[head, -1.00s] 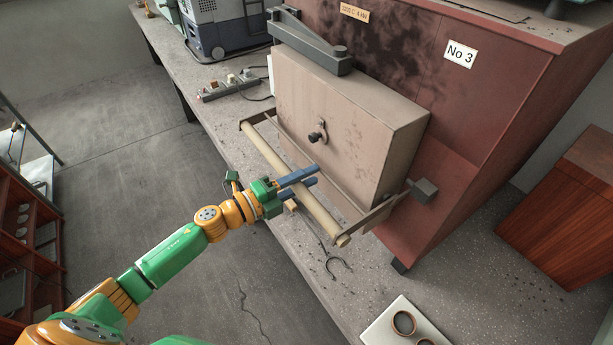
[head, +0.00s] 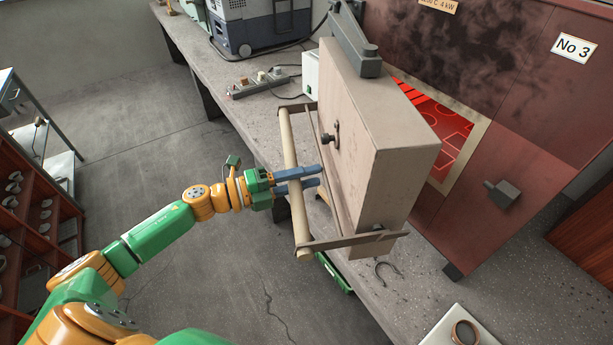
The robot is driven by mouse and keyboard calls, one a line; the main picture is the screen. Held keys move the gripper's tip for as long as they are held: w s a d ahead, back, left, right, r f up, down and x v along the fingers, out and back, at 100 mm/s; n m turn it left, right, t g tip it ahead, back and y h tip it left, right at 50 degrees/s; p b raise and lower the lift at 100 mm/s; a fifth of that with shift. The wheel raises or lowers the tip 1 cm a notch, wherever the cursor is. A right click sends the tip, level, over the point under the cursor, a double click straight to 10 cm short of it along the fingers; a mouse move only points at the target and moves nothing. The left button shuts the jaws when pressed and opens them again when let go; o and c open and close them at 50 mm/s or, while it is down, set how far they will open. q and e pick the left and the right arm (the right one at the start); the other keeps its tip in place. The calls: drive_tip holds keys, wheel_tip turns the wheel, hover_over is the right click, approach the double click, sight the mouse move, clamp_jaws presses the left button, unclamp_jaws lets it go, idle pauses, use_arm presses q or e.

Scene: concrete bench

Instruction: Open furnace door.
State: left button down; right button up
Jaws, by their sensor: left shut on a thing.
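The furnace (head: 480,60) is a dark red box marked No 3 on the bench. Its thick beige door (head: 378,130) stands partly swung out, hinged on its far left side. A glowing red chamber (head: 440,125) shows in the gap at the door's right. A pale wooden bar handle (head: 301,225) runs along the front of the door on two metal arms. My left gripper (head: 304,178) is shut on the bar near its middle, with its blue fingers on either side of it. My right gripper is not in view.
The latch block (head: 502,194) sits on the furnace front, clear of the door. A power strip (head: 262,82) and a grey machine (head: 245,22) stand on the bench at the back. A pale tray with a ring (head: 464,333) lies at the front. The floor on the left is open.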

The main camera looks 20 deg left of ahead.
use_arm(q)
drive_tip(key=c, duration=1)
unclamp_jaws()
drive_tip(key=o, duration=0.4)
drive_tip(key=shift+a, duration=0.1)
drive_tip(key=shift+s+a, duration=0.1)
drive_tip(key=shift+a, duration=0.15)
drive_tip(key=shift+s+a+f+b, duration=0.15)
drive_tip(key=shift+s+a+b, duration=0.15)
drive_tip(key=b+v, duration=0.1)
drive_tip(key=v, duration=0.5)
drive_tip(key=shift+a, duration=0.15)
